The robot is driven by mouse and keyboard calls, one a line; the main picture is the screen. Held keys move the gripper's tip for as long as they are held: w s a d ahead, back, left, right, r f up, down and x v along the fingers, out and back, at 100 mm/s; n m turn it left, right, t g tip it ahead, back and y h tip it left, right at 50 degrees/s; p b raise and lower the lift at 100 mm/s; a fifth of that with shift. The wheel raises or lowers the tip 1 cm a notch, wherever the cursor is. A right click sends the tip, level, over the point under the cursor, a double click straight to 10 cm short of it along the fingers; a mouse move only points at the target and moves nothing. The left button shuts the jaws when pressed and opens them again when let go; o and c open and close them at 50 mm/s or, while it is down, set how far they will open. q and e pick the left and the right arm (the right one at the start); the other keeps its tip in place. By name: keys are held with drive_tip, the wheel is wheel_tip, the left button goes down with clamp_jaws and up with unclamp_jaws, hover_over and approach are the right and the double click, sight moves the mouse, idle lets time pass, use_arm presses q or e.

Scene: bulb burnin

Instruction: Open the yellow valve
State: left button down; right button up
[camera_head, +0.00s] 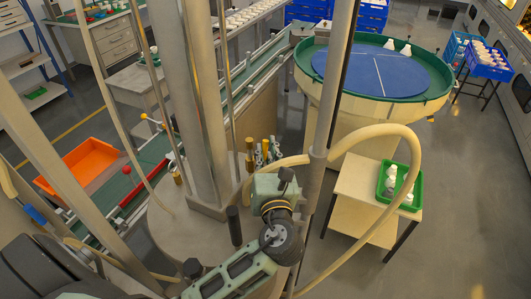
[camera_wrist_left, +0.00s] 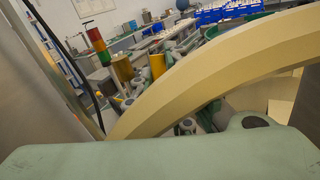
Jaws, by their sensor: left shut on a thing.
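My left gripper (camera_head: 272,184) is over the round grey machine top (camera_head: 172,226), beside the beige hose (camera_head: 348,138). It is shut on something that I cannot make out. In the left wrist view the hose (camera_wrist_left: 215,68) crosses close in front and partly covers the finger parts (camera_wrist_left: 187,127). Several brass-yellow fittings (camera_head: 249,146) stand on the machine top just behind the gripper in the head view. Two yellow cylinders (camera_wrist_left: 123,68) also show past the hose in the left wrist view. I cannot tell which of these is the yellow valve. My right gripper is not in view.
A thick metal column (camera_head: 193,100) and a thin post (camera_head: 335,85) rise close to the gripper. A small table (camera_head: 352,190) with a green tray (camera_head: 407,170) stands at right. A round blue table (camera_head: 385,78) is behind. An orange bin (camera_head: 82,160) lies at left.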

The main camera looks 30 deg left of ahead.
use_arm(q)
drive_tip(key=s+n+t+y+b, duration=0.1)
drive_tip(key=b, duration=0.3)
drive_tip(key=shift+f, duration=0.4)
drive_tip(key=shift+s+d+r+n+t+y+b, duration=0.1)
drive_tip(key=shift+s+r+n+t+y+b, duration=0.1)
drive_tip(key=shift+n+t+y+b, duration=0.3)
drive_tip(key=shift+r, duration=0.15)
drive_tip(key=c, duration=1.8)
unclamp_jaws()
drive_tip(key=shift+s, duration=0.1)
drive_tip(key=shift+o, duration=0.2)
